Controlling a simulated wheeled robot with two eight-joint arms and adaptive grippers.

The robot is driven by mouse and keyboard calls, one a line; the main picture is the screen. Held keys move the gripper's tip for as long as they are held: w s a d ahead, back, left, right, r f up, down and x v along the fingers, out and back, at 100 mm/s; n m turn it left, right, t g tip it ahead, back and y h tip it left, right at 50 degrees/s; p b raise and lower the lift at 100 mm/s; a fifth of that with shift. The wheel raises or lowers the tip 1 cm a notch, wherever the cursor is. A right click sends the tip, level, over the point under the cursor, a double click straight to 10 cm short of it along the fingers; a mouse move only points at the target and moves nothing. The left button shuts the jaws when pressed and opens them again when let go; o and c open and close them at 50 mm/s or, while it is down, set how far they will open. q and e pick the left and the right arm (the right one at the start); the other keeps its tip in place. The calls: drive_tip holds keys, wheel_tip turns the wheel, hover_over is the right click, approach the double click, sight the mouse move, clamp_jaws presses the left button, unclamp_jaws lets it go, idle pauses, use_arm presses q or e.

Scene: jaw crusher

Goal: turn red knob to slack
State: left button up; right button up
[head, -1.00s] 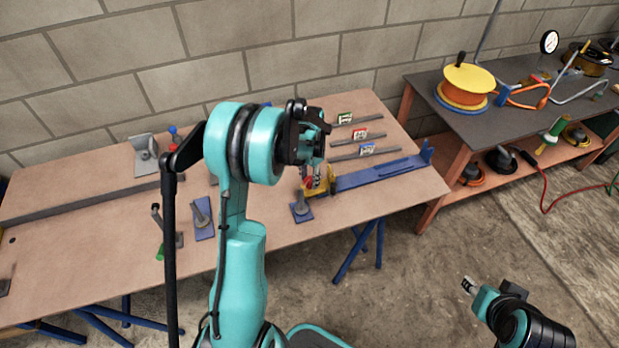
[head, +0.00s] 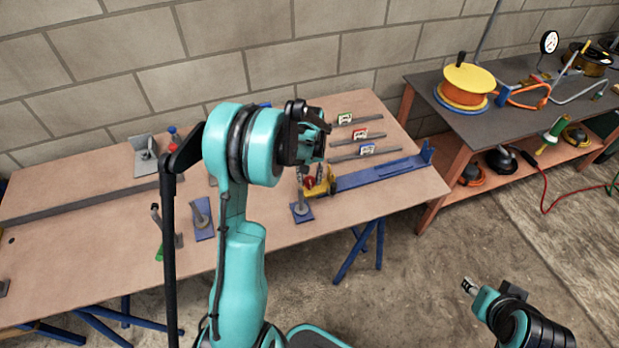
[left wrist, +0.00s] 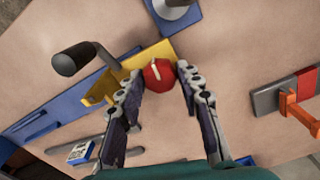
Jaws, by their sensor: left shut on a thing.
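The red knob (head: 309,182) sits at the yellow block (head: 325,184) on the end of the blue rail (head: 375,176). In the left wrist view the knob (left wrist: 158,77) is round with a pale pointer mark on its face, beside the yellow block (left wrist: 140,72). My left gripper (left wrist: 160,80) has its two fingertips on either side of the knob, shut on it; in the head view the gripper (head: 309,178) is partly hidden by its own wrist. My right gripper (head: 468,287) is small, off the table at lower right, its finger gap unclear.
A black-handled crank (left wrist: 78,57) stands close beside the yellow block. A blue base plate with a grey post (head: 301,210) stands just in front of the knob. Small labelled signs (head: 367,149) and grey bars lie behind. A bench with an orange reel (head: 465,87) is at right.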

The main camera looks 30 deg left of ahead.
sight(309, 180)
use_arm(q)
drive_tip(key=shift+n, duration=0.7)
drive_tip(key=o, duration=1.1)
drive_tip(key=shift+o, duration=0.2)
wheel_tip(309, 180, up, 12)
